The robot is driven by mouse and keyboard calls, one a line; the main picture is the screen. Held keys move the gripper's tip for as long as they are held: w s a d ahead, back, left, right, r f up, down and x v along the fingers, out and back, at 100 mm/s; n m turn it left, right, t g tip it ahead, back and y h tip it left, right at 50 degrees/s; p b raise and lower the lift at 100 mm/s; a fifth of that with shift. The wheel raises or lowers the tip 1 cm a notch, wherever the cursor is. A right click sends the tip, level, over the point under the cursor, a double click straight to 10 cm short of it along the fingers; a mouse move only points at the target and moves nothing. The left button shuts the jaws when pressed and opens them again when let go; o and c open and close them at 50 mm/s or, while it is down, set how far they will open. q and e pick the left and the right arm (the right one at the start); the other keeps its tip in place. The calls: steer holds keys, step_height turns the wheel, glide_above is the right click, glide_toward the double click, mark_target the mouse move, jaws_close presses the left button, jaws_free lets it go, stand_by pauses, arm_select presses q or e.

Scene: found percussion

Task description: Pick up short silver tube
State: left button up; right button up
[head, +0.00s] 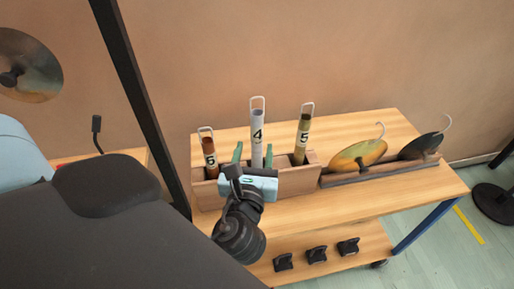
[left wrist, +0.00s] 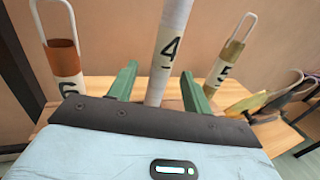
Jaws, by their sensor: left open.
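A silver tube (head: 257,134) marked 4, with a wire loop on top, stands upright in a wooden rack (head: 290,183) on the table. It also shows in the left wrist view (left wrist: 170,45). My left gripper (head: 253,154) is open at the rack. Its two green fingers stand on either side of the silver tube in the left wrist view (left wrist: 158,90), with a gap on each side. The tube's lower end is hidden by the gripper and rack. My right gripper is not in view.
A copper-red tube (head: 209,153) stands left of the silver one, a brass tube (head: 302,137) marked 5 to the right. A gold cymbal (head: 357,155) and a dark cymbal (head: 421,146) stand in a slotted holder. A black post (head: 140,90) rises at left.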

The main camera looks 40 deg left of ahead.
mark_target(258, 134)
arm_select(q)
steer(key=shift+x, duration=3.05)
steer(key=shift+d+r, duration=0.1)
steer(key=shift+d, duration=0.05)
jaws_close()
